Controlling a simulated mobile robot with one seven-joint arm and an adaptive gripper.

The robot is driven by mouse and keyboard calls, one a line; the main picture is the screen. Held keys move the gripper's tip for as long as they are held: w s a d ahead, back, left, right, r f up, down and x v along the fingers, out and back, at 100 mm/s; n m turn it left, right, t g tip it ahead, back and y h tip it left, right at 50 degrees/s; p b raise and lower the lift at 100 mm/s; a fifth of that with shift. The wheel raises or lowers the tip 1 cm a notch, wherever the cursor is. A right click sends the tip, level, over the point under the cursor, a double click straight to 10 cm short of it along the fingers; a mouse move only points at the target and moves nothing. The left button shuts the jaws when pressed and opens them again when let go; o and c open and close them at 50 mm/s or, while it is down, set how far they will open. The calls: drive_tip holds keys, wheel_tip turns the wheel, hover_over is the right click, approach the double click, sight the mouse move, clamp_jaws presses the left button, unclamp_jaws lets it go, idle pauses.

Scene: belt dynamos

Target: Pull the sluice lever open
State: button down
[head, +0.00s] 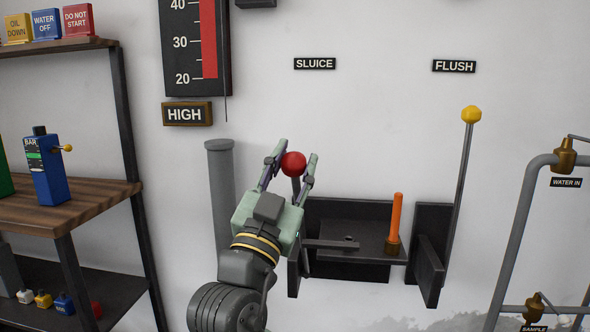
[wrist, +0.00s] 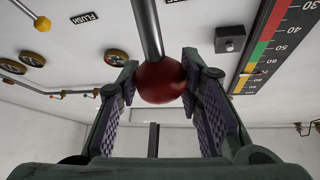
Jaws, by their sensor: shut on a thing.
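The sluice lever has a red ball knob (head: 293,164) on a grey rod, below the SLUICE sign (head: 315,64) in the head view. My gripper (head: 289,167) has its two fingers on either side of the knob and is shut on it. In the wrist view the red knob (wrist: 160,80) sits between the fingertips, with the lever's grey rod (wrist: 148,28) running up from it. In the head view my gripper and arm hide most of the rod and its lower end.
The flush lever (head: 465,160) with a yellow knob stands to the right, under the FLUSH sign (head: 454,66). A dark bracket shelf (head: 365,236) holds an orange upright handle (head: 396,218). A grey post (head: 220,190) is close left of my gripper. Shelving (head: 85,205) stands farther left.

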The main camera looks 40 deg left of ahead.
drive_tip(key=shift+s+d+f, duration=0.15)
drive_tip(key=shift+s, duration=0.05)
drive_tip(key=c, duration=1.1)
unclamp_jaws()
drive_tip(key=v, duration=0.7)
drive_tip(key=shift+s, duration=0.2)
drive_tip(key=shift+d+f, duration=0.1)
